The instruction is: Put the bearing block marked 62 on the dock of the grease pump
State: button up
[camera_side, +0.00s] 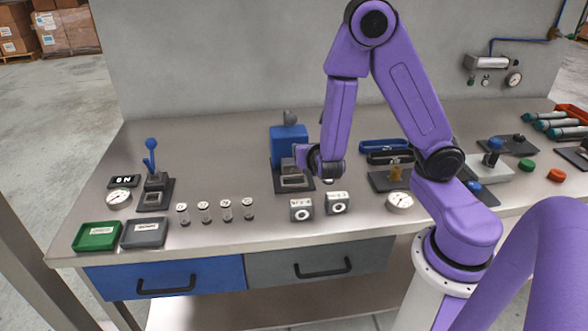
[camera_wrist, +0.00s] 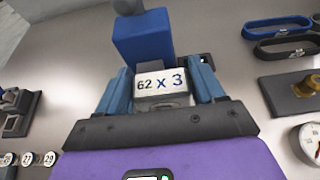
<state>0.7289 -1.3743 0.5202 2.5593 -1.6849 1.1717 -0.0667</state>
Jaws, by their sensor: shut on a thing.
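The grease pump is a blue box (camera_side: 289,140) with a grey knob on top, near the bench's middle; it also shows in the wrist view (camera_wrist: 143,42). Its dock (camera_side: 293,184) is a dark frame on a plate in front of the blue box. My gripper (camera_side: 299,160) is over the dock, just in front of the pump. Whether the block touches the dock is hidden.
Two other grey blocks (camera_side: 301,209) (camera_side: 337,203) stand near the front edge. Several small vials (camera_side: 205,212) stand to their left, with a green tray (camera_side: 97,236) further left. A gauge (camera_side: 400,202) and belts (camera_side: 385,146) lie to the right.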

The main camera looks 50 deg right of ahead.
aim_at(292, 166)
jog(key=shift+w+d+f, duration=0.15)
jog(key=shift+w+f, duration=0.1)
jog(key=shift+w, duration=0.35)
jog(key=w+f, duration=0.2)
jog(key=w+d+f, duration=0.1)
jog(key=w+f, duration=0.1)
jog(key=f, duration=0.1)
jog(key=shift+w+f, duration=0.5)
jog(key=shift+f, duration=1.55)
jog(key=shift+f, duration=0.1)
jog(key=o, duration=1.4)
